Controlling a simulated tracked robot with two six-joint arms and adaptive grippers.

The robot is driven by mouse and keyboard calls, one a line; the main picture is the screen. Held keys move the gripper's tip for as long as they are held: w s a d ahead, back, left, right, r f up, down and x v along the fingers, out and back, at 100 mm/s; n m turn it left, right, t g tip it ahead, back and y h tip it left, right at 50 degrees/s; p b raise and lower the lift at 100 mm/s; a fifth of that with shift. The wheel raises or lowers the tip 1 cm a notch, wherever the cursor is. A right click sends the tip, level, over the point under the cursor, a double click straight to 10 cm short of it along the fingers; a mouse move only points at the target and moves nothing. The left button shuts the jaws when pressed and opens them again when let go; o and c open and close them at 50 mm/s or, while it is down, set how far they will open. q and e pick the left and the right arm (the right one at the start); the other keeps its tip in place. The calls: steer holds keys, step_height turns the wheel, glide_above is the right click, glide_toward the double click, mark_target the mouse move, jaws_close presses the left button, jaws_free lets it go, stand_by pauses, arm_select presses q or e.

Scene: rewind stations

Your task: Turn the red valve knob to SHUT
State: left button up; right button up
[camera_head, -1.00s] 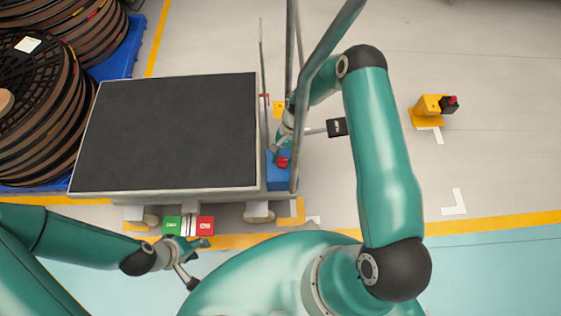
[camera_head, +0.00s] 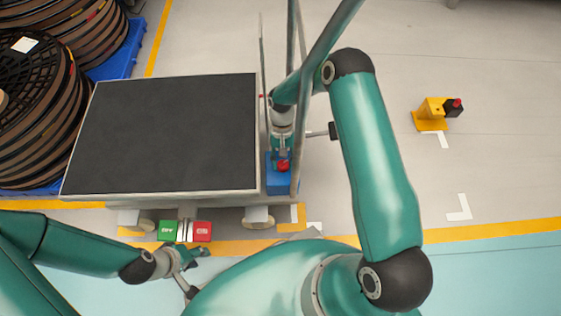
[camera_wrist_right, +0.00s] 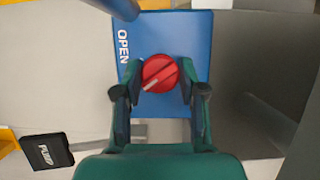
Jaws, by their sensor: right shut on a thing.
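The red valve knob (camera_wrist_right: 160,73) is on a blue panel (camera_wrist_right: 188,40) in the right wrist view, with the white word OPEN at its upper left. A pale pointer mark on the knob points to the lower left. No SHUT label can be read. My right gripper (camera_wrist_right: 160,88) has a finger on each side of the knob and is shut on it. In the head view the knob (camera_head: 283,166) shows just below the right gripper (camera_head: 283,157). My left gripper (camera_head: 196,270) is open and empty, low at the left, below the green and red blocks.
A dark-topped cart (camera_head: 165,135) stands left of the blue panel. Grey posts (camera_head: 306,95) rise close beside my right wrist.

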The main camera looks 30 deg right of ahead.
steer(key=shift+w+d+r, duration=0.1)
steer(key=shift+w+r, duration=0.05)
steer(key=shift+w, duration=0.3)
steer(key=o, duration=0.9)
steer(key=shift+o, duration=1.2)
steer(key=shift+s, duration=0.2)
steer(key=v, duration=1.1)
steer(key=shift+r, duration=0.35)
steer(key=shift+d, duration=0.1)
